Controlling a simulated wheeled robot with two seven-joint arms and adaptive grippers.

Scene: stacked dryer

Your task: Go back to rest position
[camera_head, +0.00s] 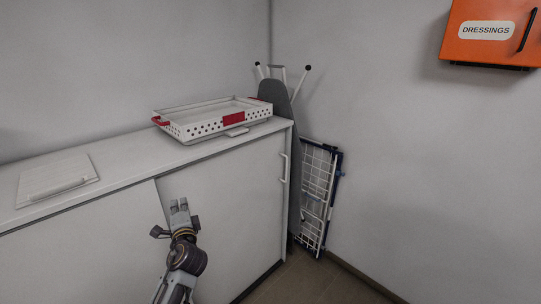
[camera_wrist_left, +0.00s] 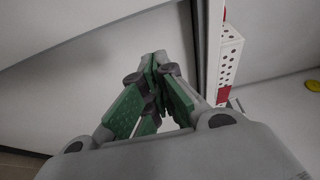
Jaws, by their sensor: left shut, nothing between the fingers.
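My left gripper (camera_head: 180,206) is in front of the white cabinet (camera_head: 225,200), below the level of its top. Its two fingers are together and hold nothing. In the left wrist view the green-padded fingers (camera_wrist_left: 155,62) meet at their tips. My right gripper is not in either view.
A white perforated tray (camera_head: 208,124) with red handles stands on the cabinet top. A flat white panel (camera_head: 58,178) lies at the left. An ironing board (camera_head: 277,97) and a folded rack (camera_head: 318,190) lean in the corner. An orange dressings box (camera_head: 487,45) hangs on the right wall.

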